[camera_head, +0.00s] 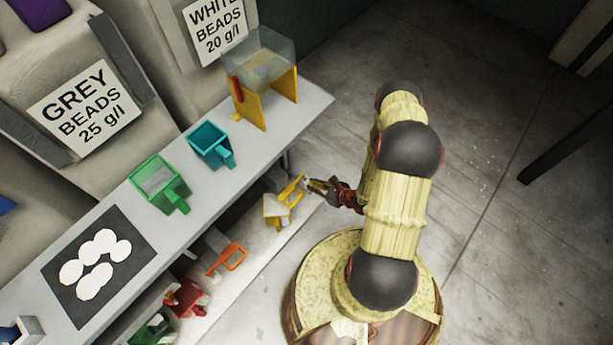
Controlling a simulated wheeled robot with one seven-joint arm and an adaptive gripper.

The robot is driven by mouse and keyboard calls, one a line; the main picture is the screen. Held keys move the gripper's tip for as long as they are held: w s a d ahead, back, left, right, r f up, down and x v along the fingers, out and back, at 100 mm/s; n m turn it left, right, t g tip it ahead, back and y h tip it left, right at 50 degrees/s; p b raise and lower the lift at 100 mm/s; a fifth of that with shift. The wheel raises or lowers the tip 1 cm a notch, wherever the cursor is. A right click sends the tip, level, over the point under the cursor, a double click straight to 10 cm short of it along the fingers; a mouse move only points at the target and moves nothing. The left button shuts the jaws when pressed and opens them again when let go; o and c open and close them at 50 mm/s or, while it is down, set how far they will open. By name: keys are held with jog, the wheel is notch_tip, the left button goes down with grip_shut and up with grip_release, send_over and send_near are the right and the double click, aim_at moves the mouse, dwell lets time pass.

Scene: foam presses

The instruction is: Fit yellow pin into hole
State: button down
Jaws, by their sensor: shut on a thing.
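My gripper (319,186) is low beside the shelf under the table, at the picture's middle. It is shut, with its tips at a yellow loop-shaped piece (292,189). The thing between the fingers is too small to make out clearly, and I cannot tell whether it is this yellow piece or a separate pin. I cannot make out a hole.
The grey table (120,205) holds a teal scoop (211,145), a green scoop (160,184) and a dark mat with white discs. On the lower shelf are a yellow-and-white container (276,211), an orange-handled scoop (228,259) and red and green items. Open floor lies right.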

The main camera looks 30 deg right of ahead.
jog(key=w+d+f+b, duration=0.1)
jog(key=w+f+b, duration=0.1)
jog(key=w+f, duration=0.1)
jog(key=w+d+f+b, duration=0.1)
jog(key=w+f+b, duration=0.1)
jog(key=w+f, duration=0.2)
jog(key=w+d+f+b, duration=0.1)
jog(key=w+f+b, duration=0.2)
jog(key=w+f, duration=0.1)
jog(key=shift+w+d+f, duration=0.2)
jog(key=shift+d+f, duration=0.2)
jog(key=shift+f, duration=0.25)
jog(key=shift+r, duration=0.1)
jog(key=c, duration=1.9)
grip_release()
